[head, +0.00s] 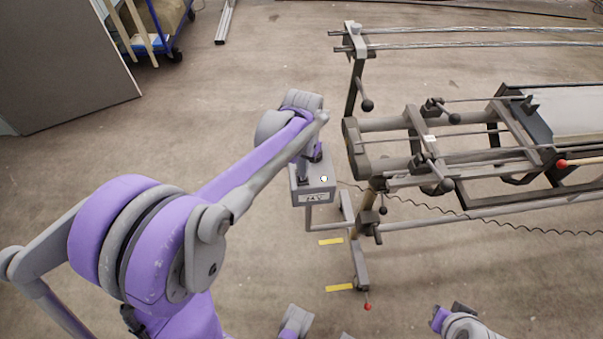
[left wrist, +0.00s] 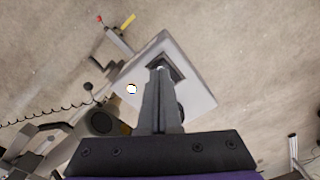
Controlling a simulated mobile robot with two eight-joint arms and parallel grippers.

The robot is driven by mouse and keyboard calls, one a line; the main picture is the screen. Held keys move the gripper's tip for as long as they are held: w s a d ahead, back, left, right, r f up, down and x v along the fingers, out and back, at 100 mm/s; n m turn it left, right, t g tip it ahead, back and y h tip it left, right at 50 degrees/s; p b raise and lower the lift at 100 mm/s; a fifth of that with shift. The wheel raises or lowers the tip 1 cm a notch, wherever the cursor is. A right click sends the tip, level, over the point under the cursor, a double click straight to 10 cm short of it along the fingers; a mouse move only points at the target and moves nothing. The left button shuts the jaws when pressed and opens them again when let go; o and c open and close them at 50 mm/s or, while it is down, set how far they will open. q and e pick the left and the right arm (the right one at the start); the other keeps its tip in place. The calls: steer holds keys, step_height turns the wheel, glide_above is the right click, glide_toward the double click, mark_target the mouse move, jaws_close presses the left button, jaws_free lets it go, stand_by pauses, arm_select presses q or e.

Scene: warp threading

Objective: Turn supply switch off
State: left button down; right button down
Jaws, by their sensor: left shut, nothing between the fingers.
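The supply switch box (head: 318,192) is a small grey box with a label on its front face, standing on a post at the left end of the loom frame. A pale round lamp (head: 324,178) sits on its top face. My left gripper (head: 304,180) is shut and empty, with its fingertips at the box's top. In the left wrist view the shut fingers (left wrist: 160,75) reach over the grey box top (left wrist: 198,88) to a dark switch plate (left wrist: 174,62). The fingers partly hide this plate, and I cannot tell the switch's position. The lamp (left wrist: 131,89) looks white there.
The loom frame (head: 430,160) with bars and dark knobs fills the right side, close beside the box. A coiled black cable (head: 490,222) runs below it. Yellow floor strips (head: 339,288) lie near its foot. Part of my right arm (head: 465,325) shows at the bottom edge.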

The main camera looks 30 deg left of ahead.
arm_select(q)
steer(key=shift+f+b, duration=0.65)
steer(key=shift+f, duration=0.25)
stand_by(0.3)
steer(key=shift+r+p, duration=2.55)
steer(key=shift+r, duration=1)
steer(key=s+d+r+t+p, duration=0.1)
steer(key=s+d+r+t, duration=0.1)
steer(key=s, duration=0.5)
steer(key=s+d+r+t+p, duration=0.1)
steer(key=s+d+t+p, duration=0.1)
steer(key=s, duration=0.6)
steer(key=shift+s+d+r+t, duration=0.3)
steer(key=shift+d+t, duration=0.4)
steer(key=shift+d, duration=0.65)
